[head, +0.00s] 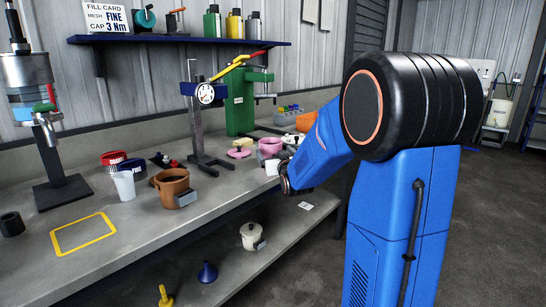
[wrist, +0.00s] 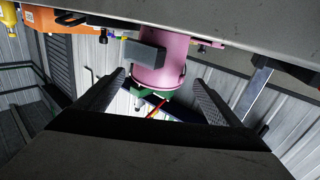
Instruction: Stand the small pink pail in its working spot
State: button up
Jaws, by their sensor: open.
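The small pink pail (head: 269,146) stands on the bench towards the back right in the head view, partly hidden by things in front of it. In the wrist view, which looks upside down, the pink pail (wrist: 165,62) is ahead, between the lines of my two fingers, with a dark grey block (wrist: 145,56) on its side. My gripper (wrist: 160,84) is open and empty, its fingers spread wide on either side of the pail. I cannot tell whether they reach around it. In the head view my wrist hides most of the gripper. A yellow square outline (head: 83,234) marks a bare bench patch at front left.
A brown pot (head: 173,188), a white cup (head: 124,184) and a gauge stand (head: 196,120) are on the bench left of the arm. A green press (head: 240,100) stands behind. A pink lid (head: 238,153) lies near the pail. A shelf (head: 180,40) runs above.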

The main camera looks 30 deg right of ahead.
aim_at(274, 151)
jog(key=shift+d+f+x, duration=0.1)
jog(key=shift+x, duration=1.3)
jog(key=shift+d+f+x, duration=0.1)
jog(key=shift+f+x, duration=0.05)
jog(key=shift+x, duration=1.3)
jog(key=c, duration=1.3)
jog(key=shift+o, duration=0.2)
notch_tip(274, 151, up, 10)
